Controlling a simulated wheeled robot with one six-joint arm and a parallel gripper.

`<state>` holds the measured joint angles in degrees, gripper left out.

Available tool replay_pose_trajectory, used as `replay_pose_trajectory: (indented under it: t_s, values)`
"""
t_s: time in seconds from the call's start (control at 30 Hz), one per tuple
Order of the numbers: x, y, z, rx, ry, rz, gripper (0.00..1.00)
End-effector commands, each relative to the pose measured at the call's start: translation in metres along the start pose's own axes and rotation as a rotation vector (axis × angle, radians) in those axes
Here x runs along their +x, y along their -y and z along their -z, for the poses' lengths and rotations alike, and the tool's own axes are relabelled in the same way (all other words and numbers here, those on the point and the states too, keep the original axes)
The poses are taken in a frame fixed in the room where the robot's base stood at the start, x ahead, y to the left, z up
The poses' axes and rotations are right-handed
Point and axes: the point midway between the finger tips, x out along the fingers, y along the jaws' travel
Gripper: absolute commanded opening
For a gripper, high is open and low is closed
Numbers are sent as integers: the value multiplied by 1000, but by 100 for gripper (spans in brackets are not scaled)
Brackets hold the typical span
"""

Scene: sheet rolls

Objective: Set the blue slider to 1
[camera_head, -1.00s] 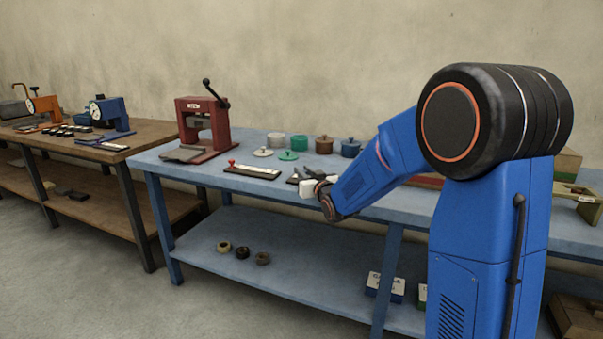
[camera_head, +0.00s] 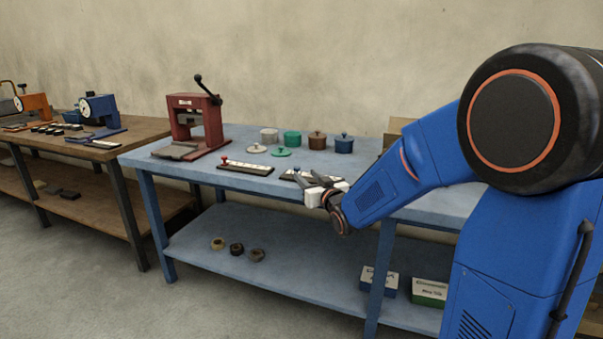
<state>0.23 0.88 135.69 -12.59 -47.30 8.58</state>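The blue slider's small blue knob (camera_head: 297,170) shows at the left end of a dark-edged strip with a pale scale (camera_head: 290,176) on the blue table. My gripper (camera_head: 311,178) is just right of the knob, over the strip's right part. Its two dark fingers look spread apart, with nothing seen between them. They hide much of the strip, so its numbers cannot be read. I cannot tell whether a finger touches the knob or the strip.
A second strip (camera_head: 245,168) with a red knob (camera_head: 224,160) lies to the left. A red press (camera_head: 197,125) stands at the table's left end. Several lidded pots, including a blue one (camera_head: 344,144), stand behind my gripper. The blue table (camera_head: 140,158) is clear along its front left edge.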

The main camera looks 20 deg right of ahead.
Motion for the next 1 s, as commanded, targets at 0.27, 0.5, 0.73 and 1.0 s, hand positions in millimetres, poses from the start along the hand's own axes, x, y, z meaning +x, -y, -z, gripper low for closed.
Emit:
replay_pose_trajectory:
  t_s: [0.27, 0.5, 0.73, 1.0]
  values:
    - [-50, 0, 0, 1, 0, -1, 38]
    - [-78, 0, 0, 1, 0, -1, 38]
    - [-87, 0, 0, 1, 0, 0, 38]
    - [-87, 0, 0, 1, 0, 0, 38]
